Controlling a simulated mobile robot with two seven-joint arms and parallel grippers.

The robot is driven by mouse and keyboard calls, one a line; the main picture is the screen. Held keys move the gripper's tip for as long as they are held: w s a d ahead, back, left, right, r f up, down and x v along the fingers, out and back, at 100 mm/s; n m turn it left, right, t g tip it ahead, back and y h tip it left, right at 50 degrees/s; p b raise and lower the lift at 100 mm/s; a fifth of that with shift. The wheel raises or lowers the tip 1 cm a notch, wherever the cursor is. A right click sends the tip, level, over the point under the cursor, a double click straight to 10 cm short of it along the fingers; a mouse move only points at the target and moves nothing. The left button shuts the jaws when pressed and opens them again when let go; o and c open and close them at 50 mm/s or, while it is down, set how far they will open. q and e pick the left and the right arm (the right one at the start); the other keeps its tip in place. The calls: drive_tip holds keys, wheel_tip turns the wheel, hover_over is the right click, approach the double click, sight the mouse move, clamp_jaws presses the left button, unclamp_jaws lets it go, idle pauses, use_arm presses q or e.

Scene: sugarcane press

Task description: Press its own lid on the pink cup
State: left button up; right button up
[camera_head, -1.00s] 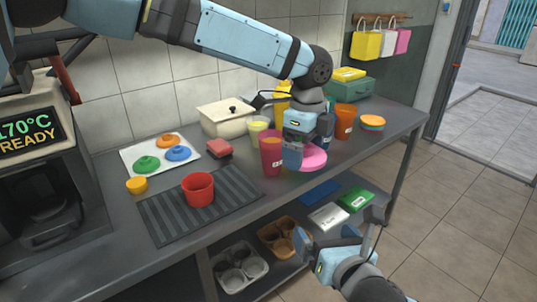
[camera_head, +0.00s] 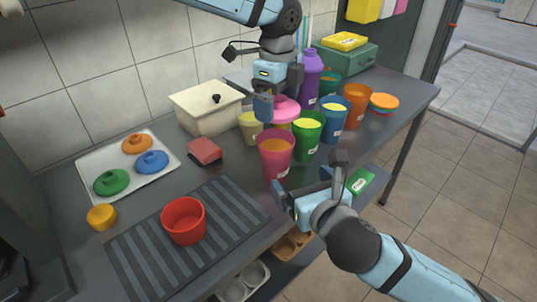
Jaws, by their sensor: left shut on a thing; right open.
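The pink cup (camera_head: 276,160) stands upright and uncovered on the counter, with an orange-coloured inside. My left gripper (camera_head: 277,106) is shut on the pink lid (camera_head: 285,110) and holds it behind and above the cup's rim in the picture, apart from the cup. The gripper's finger hides part of the lid. My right gripper (camera_head: 309,180) is open and empty, just in front of the pink cup at the counter's front edge. I cannot tell whether it touches the cup.
A green cup (camera_head: 307,137), a blue cup (camera_head: 333,120) and an orange cup (camera_head: 357,105) stand close on the right. A yellow cup (camera_head: 250,127) and a cream box (camera_head: 206,108) are behind left. A red cup (camera_head: 184,221) stands on the striped mat (camera_head: 235,205).

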sight(282, 158)
use_arm(q)
drive_tip(key=shift+w, duration=0.2)
use_arm(e)
drive_tip(key=shift+w+a, duration=0.1)
drive_tip(key=shift+w, duration=0.1)
use_arm(q)
drive_tip(key=shift+s, duration=0.1)
use_arm(e)
drive_tip(key=x, duration=1.2)
drive_tip(key=shift+r, duration=0.1)
